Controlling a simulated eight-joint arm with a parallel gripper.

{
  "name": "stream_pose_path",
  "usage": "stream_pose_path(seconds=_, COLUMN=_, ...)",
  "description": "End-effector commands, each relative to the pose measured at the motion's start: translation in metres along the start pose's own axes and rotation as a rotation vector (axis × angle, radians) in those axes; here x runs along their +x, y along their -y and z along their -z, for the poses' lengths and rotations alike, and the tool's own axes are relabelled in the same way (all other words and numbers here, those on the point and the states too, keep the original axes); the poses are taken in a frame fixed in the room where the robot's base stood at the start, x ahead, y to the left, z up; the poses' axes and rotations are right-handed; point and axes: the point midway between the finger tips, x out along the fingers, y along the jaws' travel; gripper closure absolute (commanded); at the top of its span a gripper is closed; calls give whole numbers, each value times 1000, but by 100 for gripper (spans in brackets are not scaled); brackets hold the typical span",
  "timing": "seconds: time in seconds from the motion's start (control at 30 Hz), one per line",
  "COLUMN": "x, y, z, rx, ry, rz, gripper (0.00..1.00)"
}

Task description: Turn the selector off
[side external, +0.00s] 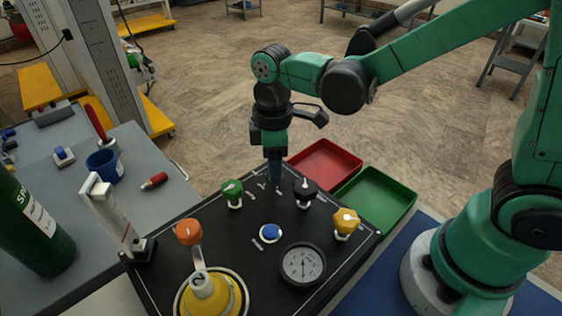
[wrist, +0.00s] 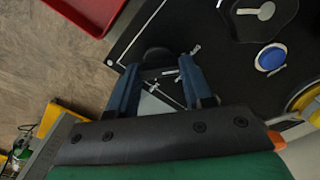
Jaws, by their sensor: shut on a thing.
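My gripper (side external: 275,187) points straight down at the far part of the black control panel (side external: 225,262). In the wrist view its two blue fingers (wrist: 160,88) stand either side of a dark rounded part (wrist: 157,57) and pale markings. The gripper is shut on what appears to be the selector, which the fingers hide in the side view. I cannot read its setting. A green knob (side external: 232,190) stands left of the fingers and a black knob (side external: 305,187) close on their right.
The panel also bears a yellow knob (side external: 346,221), a blue button (side external: 270,233), a round gauge (side external: 303,263) and an orange knob (side external: 188,231). A red tray (side external: 325,162) and a green tray (side external: 376,198) lie beyond its right edge. A dark green cylinder (side external: 30,225) stands left.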

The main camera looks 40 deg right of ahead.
Motion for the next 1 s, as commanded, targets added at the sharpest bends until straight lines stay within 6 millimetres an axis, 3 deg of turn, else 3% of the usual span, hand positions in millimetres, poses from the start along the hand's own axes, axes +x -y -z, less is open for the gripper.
stream_pose_path(seconds=0.33, x=0, y=0, z=0, rx=-129, ry=1, rz=1, gripper=100)
stream_pose_path(seconds=0.87, x=0, y=0, z=0, rx=-148, ry=2, rz=0, gripper=100)
stream_pose_path(seconds=0.9, x=0, y=0, z=-1, rx=-148, ry=2, rz=1, gripper=44)
stream_pose_path(seconds=0.97, x=0, y=0, z=0, rx=-148, ry=2, rz=0, gripper=27)
stream_pose_path(seconds=1.0, x=0, y=0, z=0, rx=-148, ry=1, rz=0, gripper=24)
